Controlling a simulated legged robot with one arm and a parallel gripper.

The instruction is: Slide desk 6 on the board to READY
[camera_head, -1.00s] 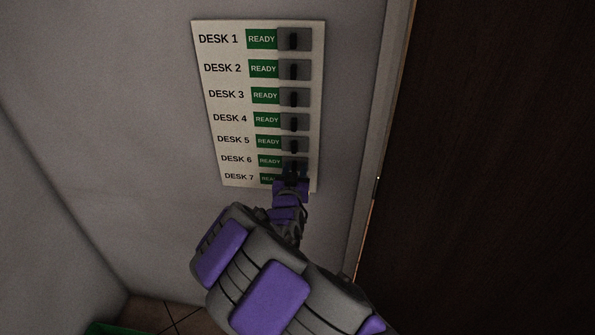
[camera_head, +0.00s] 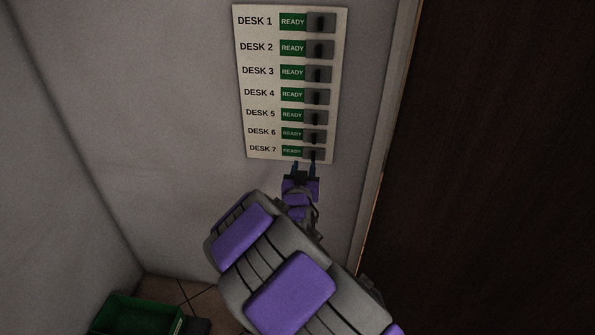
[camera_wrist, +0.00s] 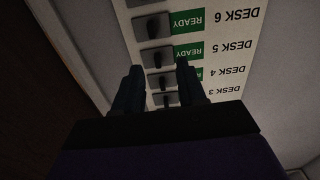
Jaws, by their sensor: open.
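The white board (camera_head: 242,90) hangs on the grey wall with rows DESK 1 to DESK 7. Each row shows a green READY label beside a grey slider with a dark knob on the right. The desk 6 slider (camera_head: 313,134) is at the right and its READY label (camera_head: 292,133) is uncovered. In the wrist view the board is upside down, with the desk 6 slider (camera_wrist: 152,25) near the top. My gripper (camera_head: 305,167) is open and empty, just below the board's lower edge. Its two fingers (camera_wrist: 158,82) show spread apart in the wrist view.
A dark brown door (camera_head: 490,150) with a pale frame stands right of the board. A green crate (camera_head: 135,316) sits on the tiled floor at the lower left. The wall left of the board is bare.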

